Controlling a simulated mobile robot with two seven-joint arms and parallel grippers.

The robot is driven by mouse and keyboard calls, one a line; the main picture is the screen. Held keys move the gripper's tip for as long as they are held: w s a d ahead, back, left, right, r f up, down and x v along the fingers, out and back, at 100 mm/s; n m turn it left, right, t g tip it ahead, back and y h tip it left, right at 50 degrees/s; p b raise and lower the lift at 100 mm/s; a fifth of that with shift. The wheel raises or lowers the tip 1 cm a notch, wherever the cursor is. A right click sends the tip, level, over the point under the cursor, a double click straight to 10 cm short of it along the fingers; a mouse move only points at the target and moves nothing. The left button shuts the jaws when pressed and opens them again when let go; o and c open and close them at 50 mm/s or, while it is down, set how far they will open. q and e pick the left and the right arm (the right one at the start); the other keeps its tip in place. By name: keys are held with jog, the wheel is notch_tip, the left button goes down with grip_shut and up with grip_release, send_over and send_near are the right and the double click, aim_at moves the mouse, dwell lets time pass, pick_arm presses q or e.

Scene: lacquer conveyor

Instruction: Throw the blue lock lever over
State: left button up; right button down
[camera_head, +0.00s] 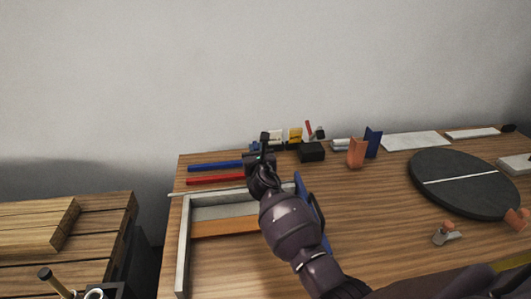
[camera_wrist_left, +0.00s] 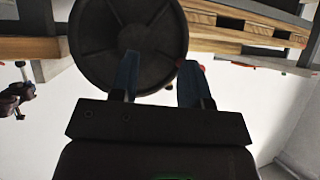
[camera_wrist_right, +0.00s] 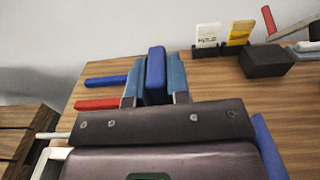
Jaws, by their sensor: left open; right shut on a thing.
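My right gripper (camera_head: 262,154) is at the back left of the wooden table. In the right wrist view its two fingers (camera_wrist_right: 154,62) are shut on an upright blue piece (camera_wrist_right: 156,72), which I take for the blue lock lever. Its lower end is hidden by the gripper. In the head view the gripper mostly covers the piece. My left gripper (camera_wrist_left: 160,62) shows only in the left wrist view, with its fingers apart and nothing seen between them. A dark round disc shape (camera_wrist_left: 110,30) lies behind those fingers.
A blue bar (camera_head: 215,166) and a red bar (camera_head: 215,179) lie left of my right gripper. White (camera_wrist_right: 207,35) and yellow (camera_wrist_right: 239,32) cards, a black block (camera_head: 311,151) and a red-handled piece (camera_head: 309,128) stand to its right. A dark turntable (camera_head: 464,184) is farther right.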

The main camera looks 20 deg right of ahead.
jog(key=w+a+f+n+p, duration=0.1)
jog(key=a+f+n+p, duration=0.1)
jog(key=a+n, duration=0.3)
jog(key=shift+w+a+n, duration=0.25)
jog(key=shift+a+n, duration=0.1)
jog(key=shift+n, duration=0.45)
jog(key=c, duration=1.1)
grip_release()
jog(key=shift+f, duration=0.1)
jog(key=p+v, duration=0.2)
jog(key=v, duration=0.8)
jog(key=shift+s+a, duration=0.15)
jog(key=shift+s, duration=0.2)
